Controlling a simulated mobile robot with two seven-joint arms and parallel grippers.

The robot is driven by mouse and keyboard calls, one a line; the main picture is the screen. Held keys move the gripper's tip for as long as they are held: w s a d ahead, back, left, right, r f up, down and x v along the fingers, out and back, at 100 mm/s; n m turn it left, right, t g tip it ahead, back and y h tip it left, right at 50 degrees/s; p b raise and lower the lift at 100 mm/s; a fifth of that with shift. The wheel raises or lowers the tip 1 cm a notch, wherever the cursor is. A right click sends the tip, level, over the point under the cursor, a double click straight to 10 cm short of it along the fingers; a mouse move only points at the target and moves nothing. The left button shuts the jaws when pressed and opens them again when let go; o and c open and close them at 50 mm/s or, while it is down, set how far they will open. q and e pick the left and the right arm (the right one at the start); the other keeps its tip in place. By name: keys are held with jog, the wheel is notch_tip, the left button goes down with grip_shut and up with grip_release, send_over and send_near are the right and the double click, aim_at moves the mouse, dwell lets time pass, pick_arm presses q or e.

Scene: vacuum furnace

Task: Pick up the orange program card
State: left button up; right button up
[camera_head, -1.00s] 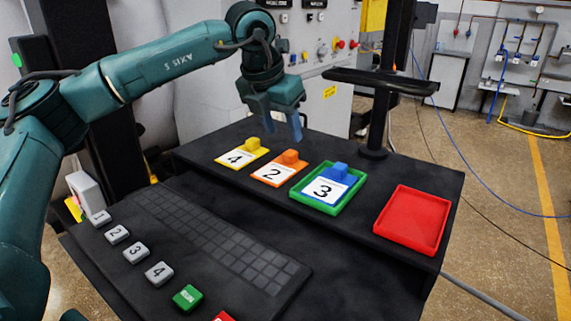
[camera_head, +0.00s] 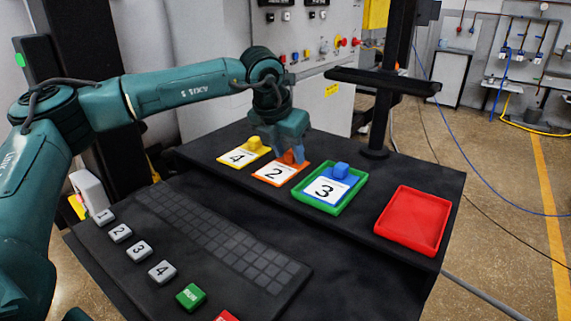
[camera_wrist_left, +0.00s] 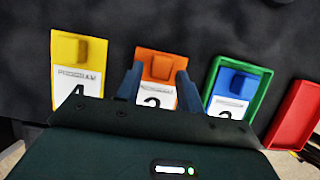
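The orange program card (camera_head: 279,175), with a white label reading 2 and an orange block handle, lies flat on the black desk. My left gripper (camera_head: 291,157) points down over its handle and partly hides it. In the left wrist view, the two blue fingers stand apart on either side of the handle of the orange card (camera_wrist_left: 159,55). The gripper is open. I cannot tell whether the fingers touch the handle. My right gripper is not in view.
A yellow card (camera_head: 240,157) marked 4 lies to the left. A blue card (camera_head: 331,187) marked 3 sits in a green tray (camera_head: 312,208) to the right. An empty red tray (camera_head: 413,219) is farther right. A dark post (camera_head: 378,125) stands behind.

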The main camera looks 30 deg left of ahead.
pick_arm(q)
grip_shut()
